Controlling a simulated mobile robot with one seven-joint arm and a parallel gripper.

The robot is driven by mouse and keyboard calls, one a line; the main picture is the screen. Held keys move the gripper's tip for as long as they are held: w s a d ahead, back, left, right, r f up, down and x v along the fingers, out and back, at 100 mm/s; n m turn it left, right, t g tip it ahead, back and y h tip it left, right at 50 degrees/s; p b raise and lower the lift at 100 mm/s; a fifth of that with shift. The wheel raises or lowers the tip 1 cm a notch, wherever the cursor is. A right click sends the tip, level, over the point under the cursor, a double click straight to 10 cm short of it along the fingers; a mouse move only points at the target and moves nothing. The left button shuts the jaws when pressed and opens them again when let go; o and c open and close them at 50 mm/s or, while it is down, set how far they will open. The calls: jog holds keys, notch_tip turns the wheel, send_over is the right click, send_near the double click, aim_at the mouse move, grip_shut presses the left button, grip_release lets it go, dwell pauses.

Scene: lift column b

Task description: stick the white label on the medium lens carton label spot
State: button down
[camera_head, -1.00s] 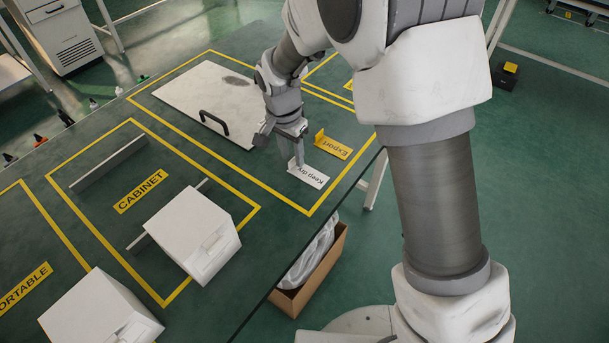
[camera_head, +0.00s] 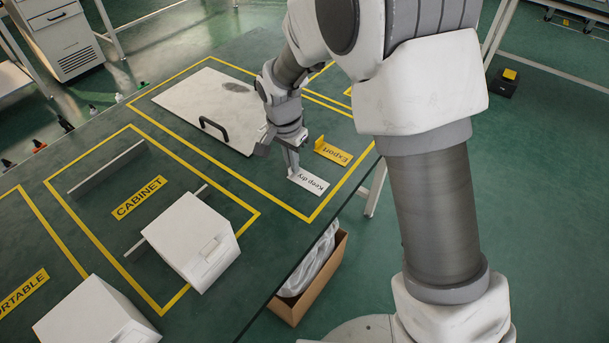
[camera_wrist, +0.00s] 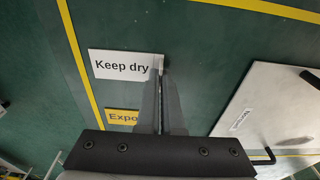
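The white label reading "Keep dry" (camera_head: 310,182) lies on the green table near its right edge. It also shows in the wrist view (camera_wrist: 110,65). My gripper (camera_head: 292,170) is down at the label's left end. In the wrist view my gripper's fingers (camera_wrist: 161,72) are close together at the end of the label, apparently around a small upright tab, which they mostly hide. Two white cartons stand on the table, one in the middle (camera_head: 180,228) and one at lower left (camera_head: 80,315). The middle one has a paler patch on its side. I cannot tell which is the medium lens carton.
A yellow "Export" label (camera_head: 334,153) with an upright tab lies just beyond the white one. A white panel (camera_head: 195,95) with a black handle (camera_head: 213,128) lies behind. Low grey rails (camera_head: 108,166) flank the yellow "CABINET" marking. An open cardboard box (camera_head: 312,285) stands below the table edge.

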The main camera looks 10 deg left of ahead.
jog(key=shift+r, duration=0.1)
jog(key=shift+r+p, duration=2.8)
jog(key=shift+r, duration=1.15)
